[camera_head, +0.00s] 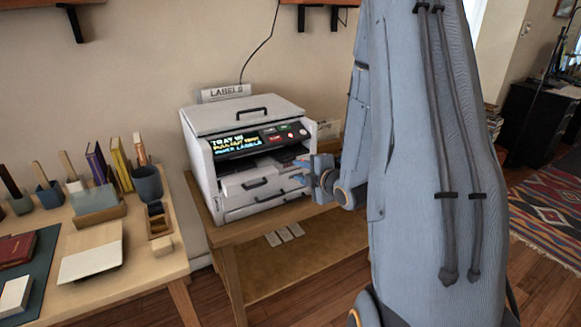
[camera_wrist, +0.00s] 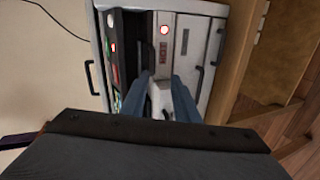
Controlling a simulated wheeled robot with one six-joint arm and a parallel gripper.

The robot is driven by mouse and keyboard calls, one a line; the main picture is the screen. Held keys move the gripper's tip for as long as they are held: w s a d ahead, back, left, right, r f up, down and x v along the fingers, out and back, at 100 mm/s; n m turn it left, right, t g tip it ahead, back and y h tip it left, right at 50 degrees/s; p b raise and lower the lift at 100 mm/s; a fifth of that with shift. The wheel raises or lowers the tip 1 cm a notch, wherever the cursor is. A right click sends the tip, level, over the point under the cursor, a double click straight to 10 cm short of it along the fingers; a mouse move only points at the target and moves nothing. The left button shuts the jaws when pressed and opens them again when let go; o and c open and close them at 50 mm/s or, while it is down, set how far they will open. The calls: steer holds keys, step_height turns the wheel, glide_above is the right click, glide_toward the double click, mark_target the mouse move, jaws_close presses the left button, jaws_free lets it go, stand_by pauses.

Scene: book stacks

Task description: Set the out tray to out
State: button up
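The grey-white label printer (camera_head: 245,150) stands on a wooden table, with a "LABELS" sign behind it. Below are a dark slot and pale tray fronts (camera_head: 248,183) with dark handles. I cannot tell which is the out tray. My gripper (camera_head: 305,178) is at the right of the printer's front. In the wrist view the view is turned sideways; my two blue fingers (camera_wrist: 160,98) are apart, with a pale printer part (camera_wrist: 160,94) seen between them. Contact is unclear.
A red light (camera_wrist: 164,30) and a "HOT" label (camera_wrist: 163,52) are on the printer's front. A desk (camera_head: 150,245) with books and holders stands at left. A lower shelf (camera_head: 300,262) bears small pale cards. My arm hides much of the right side.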

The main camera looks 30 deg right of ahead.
mark_target(289, 161)
steer(key=shift+n+t, duration=0.6)
steer(key=shift+n, duration=0.1)
steer(key=x, duration=0.5)
steer(key=d+p+x, duration=0.1)
steer(key=x, duration=0.1)
steer(key=shift+w+r, duration=0.25)
steer(key=shift+w, duration=0.2)
steer(key=shift+a, duration=0.1)
jaws_close()
